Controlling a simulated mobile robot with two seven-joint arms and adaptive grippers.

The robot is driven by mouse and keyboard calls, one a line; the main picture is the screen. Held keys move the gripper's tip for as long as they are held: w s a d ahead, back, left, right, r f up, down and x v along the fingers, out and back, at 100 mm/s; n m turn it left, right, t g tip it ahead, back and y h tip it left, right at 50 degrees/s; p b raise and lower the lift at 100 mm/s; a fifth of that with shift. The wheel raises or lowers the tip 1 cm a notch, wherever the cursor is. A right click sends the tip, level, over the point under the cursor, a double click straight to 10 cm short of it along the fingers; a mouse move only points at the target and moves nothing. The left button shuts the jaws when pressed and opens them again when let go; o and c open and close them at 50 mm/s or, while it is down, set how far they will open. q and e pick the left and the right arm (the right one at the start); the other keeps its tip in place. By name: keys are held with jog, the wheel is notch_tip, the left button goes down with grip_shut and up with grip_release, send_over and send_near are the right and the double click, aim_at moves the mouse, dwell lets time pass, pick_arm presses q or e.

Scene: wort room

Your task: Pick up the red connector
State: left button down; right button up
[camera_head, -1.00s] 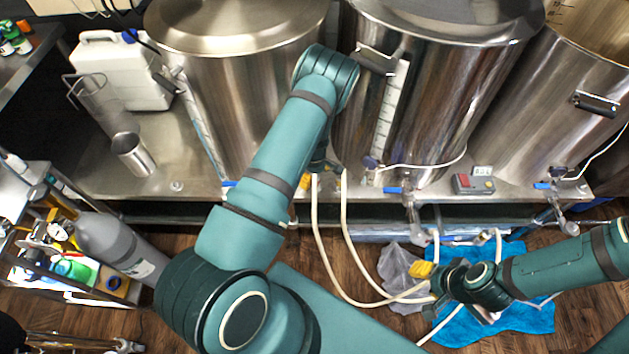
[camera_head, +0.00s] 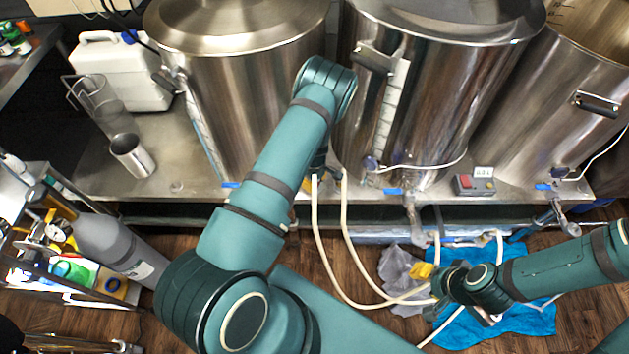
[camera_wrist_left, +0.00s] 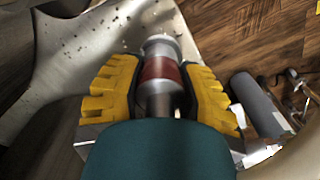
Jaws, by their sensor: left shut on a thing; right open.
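The red connector (camera_wrist_left: 161,72), a red band between silver metal ends, shows in the left wrist view between the yellow fingers of my left gripper (camera_wrist_left: 160,85). My left gripper is shut on it. In the head view my left arm hides the connector and most of this gripper; pale hoses hang down close by. My right gripper (camera_head: 424,271) is open near the floor at the lower right, close to the hoses, with one yellow finger showing.
Large steel kettles (camera_head: 250,90) stand on a steel bench (camera_head: 90,180), with valves along its front. A metal cup (camera_head: 132,157) and white jug (camera_head: 125,78) are at the left. A grey cylinder (camera_head: 118,245) stands lower left. Blue cloth (camera_head: 530,318) lies on the floor.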

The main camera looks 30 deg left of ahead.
pick_arm(q)
jog(key=shift+d+r, duration=0.15)
jog(key=shift+r, duration=0.45)
jog(key=r, duration=0.2)
jog(key=r+p, duration=0.1)
jog(key=r, duration=0.3)
jog(key=shift+s+d+p, duration=0.1)
jog(key=shift+d+p, duration=0.25)
jog(key=shift+p, duration=0.05)
jog(key=s+d, duration=0.2)
jog(key=d, duration=0.7)
jog(key=s+d+p, duration=0.1)
jog(key=s+d, duration=0.1)
jog(key=d, duration=0.7)
jog(key=shift+s+d+f, duration=0.15)
jog(key=shift+s+d, duration=0.05)
jog(key=shift+s, duration=0.05)
jog(key=shift+r+p, duration=1.8)
jog(key=shift+r, duration=0.5)
